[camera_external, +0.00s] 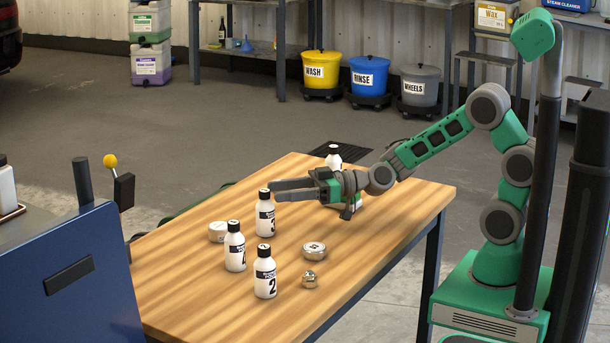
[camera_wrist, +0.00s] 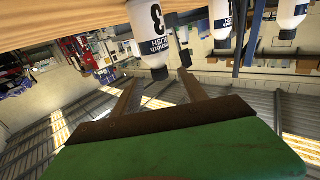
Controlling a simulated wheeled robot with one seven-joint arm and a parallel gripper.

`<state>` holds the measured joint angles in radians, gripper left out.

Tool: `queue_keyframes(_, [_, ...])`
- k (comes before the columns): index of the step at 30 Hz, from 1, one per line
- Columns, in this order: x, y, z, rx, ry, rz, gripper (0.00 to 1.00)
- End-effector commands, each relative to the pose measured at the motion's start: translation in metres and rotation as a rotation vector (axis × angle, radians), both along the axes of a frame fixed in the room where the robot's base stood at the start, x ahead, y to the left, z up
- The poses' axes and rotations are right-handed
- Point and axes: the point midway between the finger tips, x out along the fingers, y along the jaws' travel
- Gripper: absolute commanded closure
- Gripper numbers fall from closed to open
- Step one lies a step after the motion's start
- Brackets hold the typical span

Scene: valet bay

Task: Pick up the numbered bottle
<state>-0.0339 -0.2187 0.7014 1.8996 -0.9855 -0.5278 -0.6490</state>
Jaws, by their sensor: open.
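White bottles with black caps stand upright on the wooden table (camera_external: 190,265). Bottle 3 (camera_external: 266,220) is at the middle, bottle 4 (camera_external: 235,259) nearer left, and bottle 2 (camera_external: 266,287) nearest. Another bottle (camera_external: 334,160) is partly hidden behind my arm; its number cannot be read. My gripper (camera_external: 274,190) is open and level, its fingertips at the height of bottle 3's cap. In the wrist view, which is upside down, bottle 3 (camera_wrist: 150,28) lies ahead, its cap appearing between the fingertips (camera_wrist: 158,78). I see no clear contact.
Two round tins (camera_external: 314,249) (camera_external: 217,232) and a hex nut (camera_external: 309,281) lie around the bottles. A blue cabinet (camera_external: 65,285) stands at the left. Yellow (camera_external: 321,88), blue (camera_external: 369,93) and grey (camera_external: 420,102) buckets stand at the back. The table's near left part is clear.

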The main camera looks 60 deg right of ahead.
Motion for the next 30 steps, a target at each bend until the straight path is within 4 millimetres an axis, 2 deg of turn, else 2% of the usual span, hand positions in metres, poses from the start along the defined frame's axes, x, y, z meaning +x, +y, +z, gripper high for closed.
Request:
queue_keyframes(1, [0.0, 0.0, -0.012, 0.001, 0.002, -0.002, 0.5])
queue_keyframes(7, [0.015, 0.019, -0.007, 0.0, 0.0, 0.004, 0.5])
queue_keyframes(15, [0.048, 0.054, -0.007, 0.0, 0.0, 0.002, 0.5])
queue_keyframes(22, [0.05, 0.056, -0.007, -0.001, -0.001, -0.001, 0.5])
queue_keyframes(30, [0.05, 0.056, -0.007, 0.0, 0.0, -0.001, 0.7])
